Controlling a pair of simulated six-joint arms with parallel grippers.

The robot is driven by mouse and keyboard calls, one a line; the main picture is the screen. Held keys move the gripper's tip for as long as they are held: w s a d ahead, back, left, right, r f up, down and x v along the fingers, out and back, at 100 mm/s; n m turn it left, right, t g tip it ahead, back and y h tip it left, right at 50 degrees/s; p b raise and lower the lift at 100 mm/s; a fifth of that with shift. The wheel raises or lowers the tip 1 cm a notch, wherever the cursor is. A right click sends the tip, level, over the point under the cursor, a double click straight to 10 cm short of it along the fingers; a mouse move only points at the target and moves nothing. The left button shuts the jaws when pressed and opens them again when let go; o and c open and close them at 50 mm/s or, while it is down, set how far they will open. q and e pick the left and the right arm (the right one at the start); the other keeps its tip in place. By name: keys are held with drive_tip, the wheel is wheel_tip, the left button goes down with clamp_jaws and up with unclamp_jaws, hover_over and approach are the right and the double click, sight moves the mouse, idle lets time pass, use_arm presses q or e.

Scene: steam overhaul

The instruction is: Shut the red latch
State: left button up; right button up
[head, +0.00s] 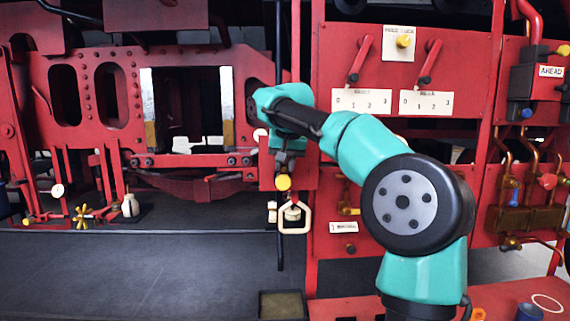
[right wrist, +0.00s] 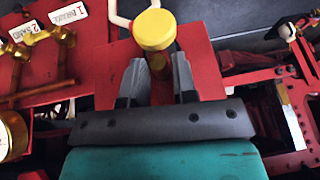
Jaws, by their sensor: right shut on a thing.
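The red latch, which seems to be the red piece with a yellow knob at its end, shows in the right wrist view (right wrist: 160,92), between the fingers of my right gripper (right wrist: 158,80). Its yellow knob (right wrist: 154,30) sticks out past the fingertips. In the head view my right gripper (head: 286,160) points down at the right end of the red frame, with the yellow knob (head: 283,182) just below it. My own wrist hides most of the latch there. My left gripper does not show.
A cream loop handle (head: 295,218) hangs just below the knob. The red panel (head: 350,120) on the right carries two red levers (head: 361,60) (head: 430,63) and number plates. Brass pipes and valves (head: 515,215) stand far right. The dark floor (head: 140,270) is clear on the left.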

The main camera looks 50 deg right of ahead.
drive_tip(key=shift+t+y, duration=0.3)
drive_tip(key=o, duration=0.8)
drive_tip(key=v, duration=1.7)
drive_tip(key=shift+r, duration=0.25)
